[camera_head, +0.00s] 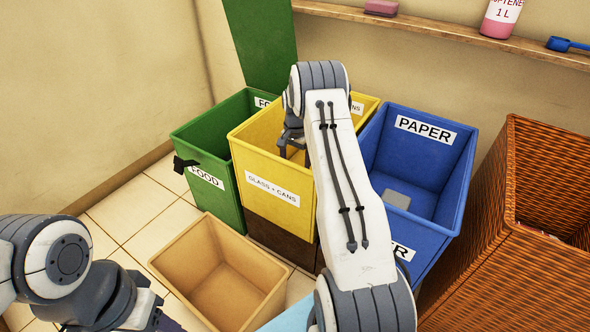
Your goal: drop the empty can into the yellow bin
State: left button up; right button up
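The yellow bin (243,146), labelled "GLASS + CANS", stands between the green and blue bins. My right arm reaches over it from the bottom of the picture and covers its right part. My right gripper (294,152) points down at the yellow bin's opening, with its dark fingertips apart and nothing seen between them. The empty can is not visible; the arm and the bin's front wall hide much of the inside. My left arm shows at the bottom left, and its fingers are out of view.
A green "FOOD" bin (212,158) stands left and a blue "PAPER" bin (455,165) right, with a grey item inside. A tan open box (190,243) is in front, a brown wicker basket (506,262) far right. A wall shelf (440,30) runs behind.

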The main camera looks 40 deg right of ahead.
jog(key=shift+r+p, duration=0.55)
jog(key=shift+r, duration=1.4)
